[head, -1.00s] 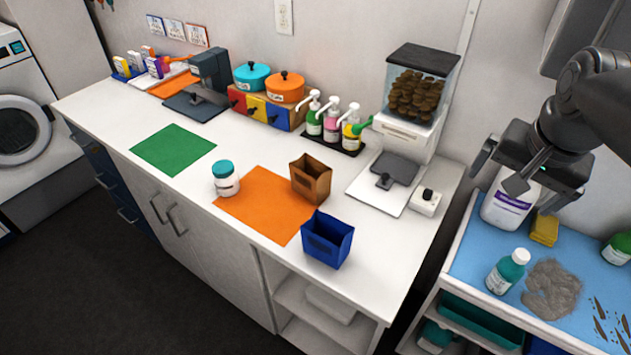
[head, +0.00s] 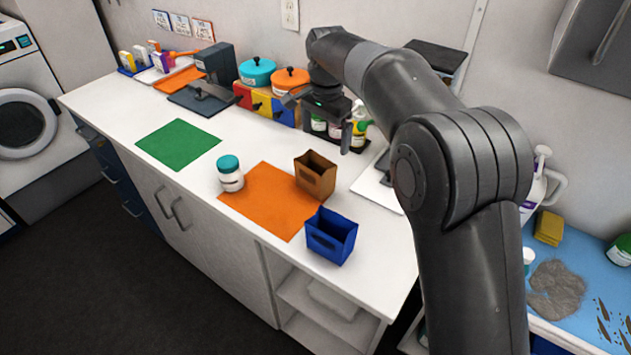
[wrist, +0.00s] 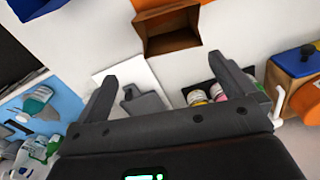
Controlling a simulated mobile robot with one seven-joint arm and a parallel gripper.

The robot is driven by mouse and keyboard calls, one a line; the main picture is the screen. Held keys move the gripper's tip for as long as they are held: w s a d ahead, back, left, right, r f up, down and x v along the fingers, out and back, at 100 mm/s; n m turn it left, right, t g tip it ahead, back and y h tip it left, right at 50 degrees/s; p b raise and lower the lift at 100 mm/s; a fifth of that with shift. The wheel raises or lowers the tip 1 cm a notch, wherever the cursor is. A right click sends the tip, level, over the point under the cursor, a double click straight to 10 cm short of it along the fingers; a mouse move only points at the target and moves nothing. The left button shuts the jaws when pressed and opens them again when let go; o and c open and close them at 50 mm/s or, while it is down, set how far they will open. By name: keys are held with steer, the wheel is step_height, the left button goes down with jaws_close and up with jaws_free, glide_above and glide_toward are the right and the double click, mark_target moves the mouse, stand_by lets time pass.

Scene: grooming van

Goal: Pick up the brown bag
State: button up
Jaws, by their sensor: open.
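The brown bag (head: 315,175) is an open-topped, box-like bag standing upright at the right edge of the orange mat (head: 262,215) on the white counter. In the wrist view the brown bag (wrist: 168,32) shows at the top middle, its open mouth facing the camera. My gripper (head: 318,123) is above the counter, behind the bag and in front of the pump bottles. In the wrist view my gripper (wrist: 170,90) has its two fingers wide apart with nothing between them. The bag lies beyond the fingertips, apart from them.
A blue bin (head: 331,236) stands close in front of the bag. A white jar with a teal lid (head: 230,174) stands on the mat's left side. Pump bottles (head: 359,128) and colored drawers with pots (head: 265,103) line the back. A green mat (head: 178,144) lies bare at left.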

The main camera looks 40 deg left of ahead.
mark_target(315, 170)
steer(key=f, duration=0.2)
steer(key=a+f, duration=0.1)
steer(key=f, duration=0.1)
steer(key=s+a+f, duration=0.1)
steer(key=f, duration=0.1)
steer(key=shift+a+f, duration=0.2)
steer(key=shift+d+f, duration=0.15)
steer(key=shift+f, duration=2.85)
steer(key=shift+c, duration=0.3)
steer(key=c, duration=0.6)
steer(key=shift+c, duration=0.2)
